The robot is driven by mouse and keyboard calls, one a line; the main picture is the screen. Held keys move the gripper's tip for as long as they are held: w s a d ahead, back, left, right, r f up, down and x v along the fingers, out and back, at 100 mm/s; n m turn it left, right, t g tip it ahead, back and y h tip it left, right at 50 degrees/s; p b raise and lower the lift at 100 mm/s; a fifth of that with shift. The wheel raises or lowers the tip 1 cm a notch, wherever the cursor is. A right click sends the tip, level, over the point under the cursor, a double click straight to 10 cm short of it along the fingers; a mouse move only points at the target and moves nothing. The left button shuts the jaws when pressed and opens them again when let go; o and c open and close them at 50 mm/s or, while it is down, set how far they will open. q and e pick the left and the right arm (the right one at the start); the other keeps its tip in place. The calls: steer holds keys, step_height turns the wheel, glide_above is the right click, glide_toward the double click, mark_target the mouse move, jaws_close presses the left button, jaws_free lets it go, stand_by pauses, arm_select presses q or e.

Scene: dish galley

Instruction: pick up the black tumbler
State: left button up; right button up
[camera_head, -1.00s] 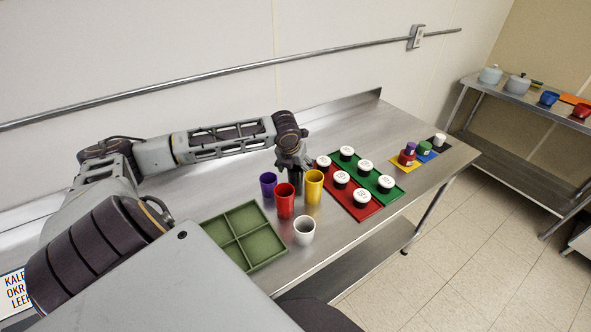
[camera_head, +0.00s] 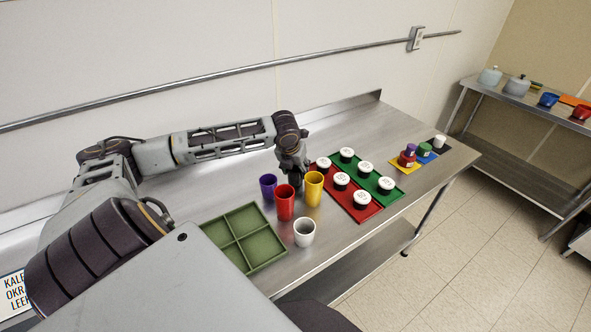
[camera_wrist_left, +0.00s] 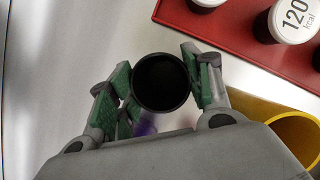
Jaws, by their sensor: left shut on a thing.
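The black tumbler (camera_wrist_left: 160,82) stands between the two green-padded fingers of my left gripper in the left wrist view, its dark round mouth facing the camera. My left gripper (camera_head: 295,174) is shut on it. In the head view the tumbler is mostly hidden behind the yellow cup (camera_head: 314,188) and beneath the gripper. Whether it is clear of the counter cannot be told. My right gripper does not show.
Close by stand a purple cup (camera_head: 268,186), a red cup (camera_head: 285,203) and a white cup (camera_head: 304,232). A green divided tray (camera_head: 262,262) lies left of them. Red (camera_head: 358,213) and green mats with white-lidded containers lie right. The counter behind is clear.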

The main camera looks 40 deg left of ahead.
arm_select(q)
step_height(320, 180, up, 10)
steer(key=shift+f, duration=0.25)
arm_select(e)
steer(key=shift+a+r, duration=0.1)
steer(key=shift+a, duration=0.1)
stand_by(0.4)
